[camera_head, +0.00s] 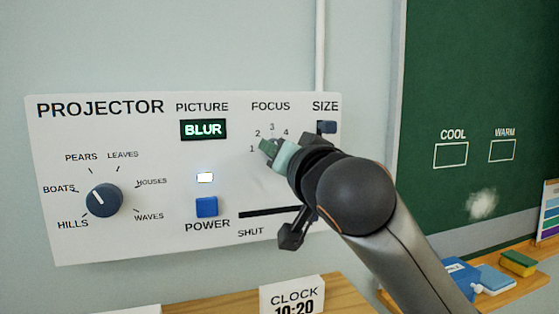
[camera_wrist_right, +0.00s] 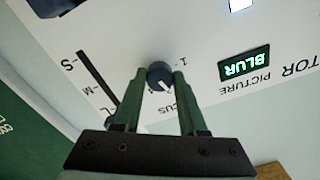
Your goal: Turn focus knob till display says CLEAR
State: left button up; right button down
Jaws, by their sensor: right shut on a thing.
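The white projector panel (camera_head: 130,235) is on the wall. Its green-lit display (camera_head: 203,129) reads BLUR; it also shows upside down in the right wrist view (camera_wrist_right: 245,64). The round dark blue focus knob (camera_wrist_right: 159,75) has a white pointer line and sits between the fingers of my right gripper (camera_wrist_right: 158,78), which is shut on it. In the head view my right gripper (camera_head: 271,150) reaches the panel under the FOCUS label and hides the knob. Numbers 1 to 4 show around it. My left gripper is not in view.
A picture dial (camera_head: 104,199), a blue power button (camera_head: 207,207) with a lit lamp (camera_head: 205,178), and a size slider (camera_head: 327,127) are on the same panel. A clock card (camera_head: 292,295) stands below. A green chalkboard (camera_head: 470,80) is at right.

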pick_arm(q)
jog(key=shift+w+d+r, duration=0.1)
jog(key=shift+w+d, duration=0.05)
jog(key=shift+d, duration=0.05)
pick_arm(e)
jog(key=shift+m, duration=1.6)
jog(key=shift+c, duration=2.3)
grip_release()
pick_arm(q)
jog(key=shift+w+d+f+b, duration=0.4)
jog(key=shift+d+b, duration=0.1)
jog(key=shift+b, duration=0.4)
pick_arm(e)
jog(key=v, duration=1.2)
jog(key=shift+s, duration=0.3)
jog(key=shift+d, duration=0.1)
